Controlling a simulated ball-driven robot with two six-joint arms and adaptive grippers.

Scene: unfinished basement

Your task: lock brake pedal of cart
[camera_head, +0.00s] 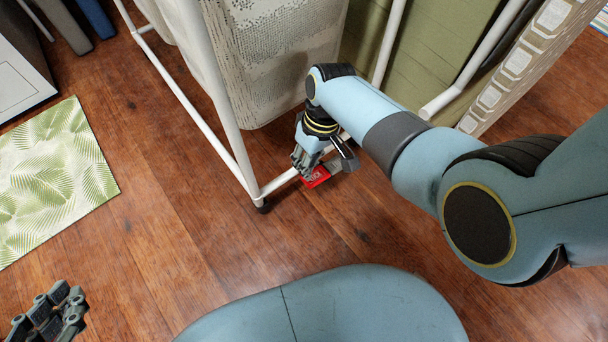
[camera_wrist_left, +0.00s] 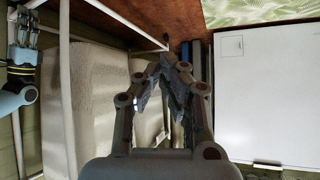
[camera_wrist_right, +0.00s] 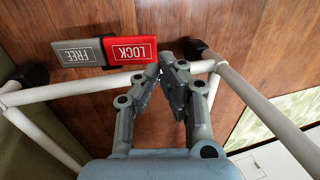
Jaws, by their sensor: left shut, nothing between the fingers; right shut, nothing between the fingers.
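The brake pedal has a red LOCK half (camera_wrist_right: 130,49) and a grey FREE half (camera_wrist_right: 79,54). The red half also shows in the head view (camera_head: 316,178), low by the cart's bottom bar. The cart has a white tube frame (camera_head: 222,80) and hanging fabric bags (camera_head: 275,60). My right gripper (camera_head: 301,160) is shut and empty, close beside the red half; in the right wrist view its fingertips (camera_wrist_right: 168,66) are just right of LOCK. Contact cannot be told. My left gripper (camera_head: 50,310) is shut and empty, at the head view's lower left, away from the cart.
A caster (camera_head: 264,207) is at the cart's near corner. A leaf-patterned rug (camera_head: 50,175) lies left on the wooden floor. A white box-like item (camera_head: 18,75) stands at the far left. A patterned panel (camera_head: 525,60) is at the right.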

